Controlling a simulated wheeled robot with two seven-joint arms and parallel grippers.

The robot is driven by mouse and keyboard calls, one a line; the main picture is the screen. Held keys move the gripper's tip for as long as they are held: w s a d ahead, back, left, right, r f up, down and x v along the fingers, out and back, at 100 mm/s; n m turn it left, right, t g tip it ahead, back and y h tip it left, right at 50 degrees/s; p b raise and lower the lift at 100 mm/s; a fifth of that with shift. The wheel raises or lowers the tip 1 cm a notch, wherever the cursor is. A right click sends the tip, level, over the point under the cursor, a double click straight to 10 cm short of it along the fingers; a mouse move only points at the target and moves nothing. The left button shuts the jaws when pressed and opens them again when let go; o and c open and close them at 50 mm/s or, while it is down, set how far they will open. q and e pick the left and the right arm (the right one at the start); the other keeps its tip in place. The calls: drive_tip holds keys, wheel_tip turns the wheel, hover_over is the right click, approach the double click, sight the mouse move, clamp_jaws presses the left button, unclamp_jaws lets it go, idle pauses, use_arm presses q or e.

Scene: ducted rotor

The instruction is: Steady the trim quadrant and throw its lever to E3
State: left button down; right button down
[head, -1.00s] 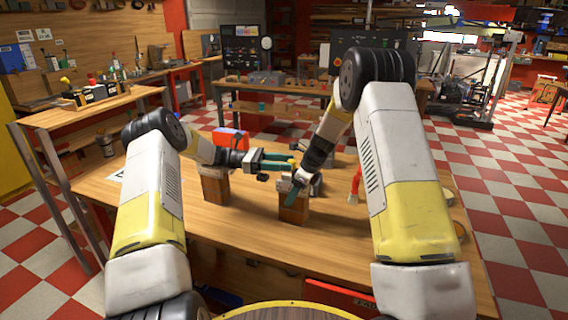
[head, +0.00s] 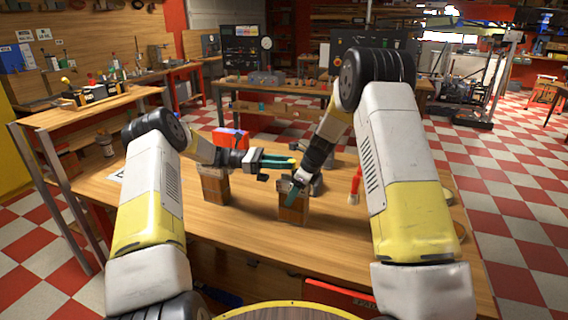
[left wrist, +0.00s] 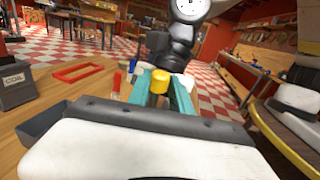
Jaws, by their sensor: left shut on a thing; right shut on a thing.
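The trim quadrant (head: 293,215) appears as a brown wooden block near the middle of the table, with its upper part largely covered by my grippers. My right gripper (head: 291,191) reaches down from the upper right and is shut on the quadrant's body. My left gripper (head: 280,163) comes in level from the left above it. Its teal fingers are shut on the lever's yellow knob (left wrist: 159,80), which shows between them in the left wrist view. The lever's shaft and the E3 mark cannot be made out.
A second wooden block (head: 213,187) stands to the left on the table (head: 240,225). A red and blue box (head: 230,138) lies behind it. A red-handled brush (head: 355,184) is to the right.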

idle(0.9)
use_arm(q)
drive_tip(key=shift+s+d+r+y, duration=0.25)
drive_tip(key=shift+d+y, duration=0.3)
drive_tip(key=shift+y, duration=0.15)
drive_tip(key=shift+f, duration=0.1)
drive_tip(key=c, duration=1.1)
unclamp_jaws()
drive_tip(key=shift+c, duration=0.2)
drive_tip(key=w+a+r, duration=0.1)
drive_tip(key=a, duration=1)
drive_tip(key=shift+a+r, duration=0.25)
drive_tip(key=shift+a, duration=0.15)
drive_tip(key=shift+w, duration=0.1)
